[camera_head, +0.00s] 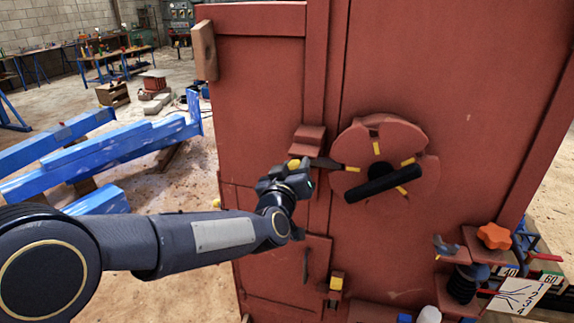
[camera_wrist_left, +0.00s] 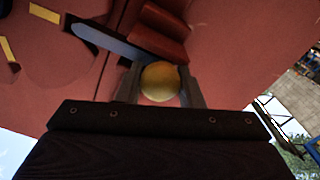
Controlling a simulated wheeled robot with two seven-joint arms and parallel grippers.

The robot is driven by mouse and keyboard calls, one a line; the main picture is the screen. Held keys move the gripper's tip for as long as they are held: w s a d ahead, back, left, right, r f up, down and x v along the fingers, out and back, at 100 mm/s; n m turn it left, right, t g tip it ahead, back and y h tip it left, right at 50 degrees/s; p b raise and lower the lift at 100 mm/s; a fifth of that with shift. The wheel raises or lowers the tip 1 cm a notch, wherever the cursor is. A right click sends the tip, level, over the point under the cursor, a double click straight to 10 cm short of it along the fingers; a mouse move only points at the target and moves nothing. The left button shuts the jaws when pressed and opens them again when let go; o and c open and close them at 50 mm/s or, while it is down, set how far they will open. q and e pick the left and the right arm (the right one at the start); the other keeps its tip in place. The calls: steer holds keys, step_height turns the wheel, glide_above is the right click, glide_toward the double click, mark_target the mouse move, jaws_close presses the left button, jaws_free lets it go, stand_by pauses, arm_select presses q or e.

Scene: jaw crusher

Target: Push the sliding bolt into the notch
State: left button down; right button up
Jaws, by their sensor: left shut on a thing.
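The sliding bolt is a dark bar (camera_wrist_left: 105,42) with a round yellow knob (camera_wrist_left: 160,82). In the wrist view my left gripper (camera_wrist_left: 160,88) has one finger on each side of the knob and is shut on it. In the head view the knob (camera_head: 294,163) shows above my left gripper (camera_head: 292,178), beside a red block (camera_head: 309,139) on the door. The bar (camera_head: 325,163) points right toward the rim of a round red disc (camera_head: 405,140) with yellow marks and a black handle (camera_head: 383,184). My right gripper is not in view.
The large red cabinet front (camera_head: 260,90) fills the middle. At lower right, a small red shelf holds an orange knob (camera_head: 494,235), with a numbered white card (camera_head: 524,295) nearby. Blue beams (camera_head: 100,160) lie on the floor at left.

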arm_select(q)
steer(key=shift+s+d, duration=0.1)
steer(key=shift+d, duration=0.1)
steer(key=c, duration=1.3)
jaws_free()
steer(key=shift+c, duration=0.2)
steer(key=o, duration=0.3)
steer(key=shift+d, duration=0.15)
steer(key=shift+o, duration=0.2)
steer(key=b+v, duration=0.2)
steer(key=v, duration=0.5)
steer(key=shift+s+a, duration=0.2)
steer(key=shift+s, duration=0.15)
